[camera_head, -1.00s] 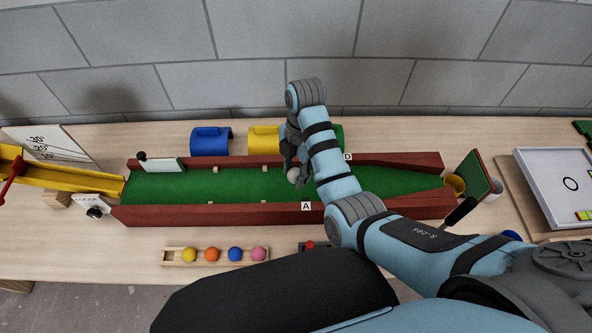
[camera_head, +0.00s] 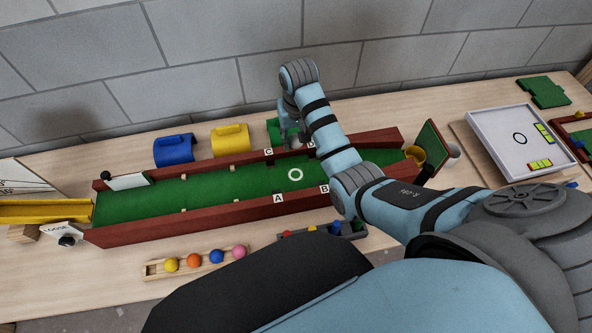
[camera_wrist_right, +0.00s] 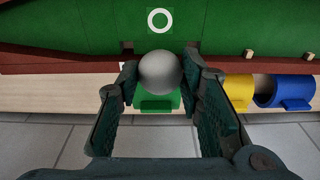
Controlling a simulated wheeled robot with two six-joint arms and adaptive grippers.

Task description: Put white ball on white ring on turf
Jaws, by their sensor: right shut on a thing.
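The white ring (camera_head: 295,174) lies flat on the green turf (camera_head: 215,190) of a long red-walled lane, and it is bare in the head view. It also shows at the top of the wrist view (camera_wrist_right: 160,21). My right gripper (camera_head: 291,138) is over the lane's far wall, behind the ring. In the wrist view its fingertips are shut on the white ball (camera_wrist_right: 160,71), which looks grey in shade. The ball is apart from the ring, and I cannot make it out clearly in the head view. My left gripper is out of view.
Blue (camera_head: 173,149), yellow (camera_head: 231,139) and green (camera_wrist_right: 157,98) arches stand behind the lane. A rack (camera_head: 155,270) with several coloured balls lies in front. Low red walls (camera_head: 120,236) edge the turf. A white tray (camera_head: 492,130) stands at right.

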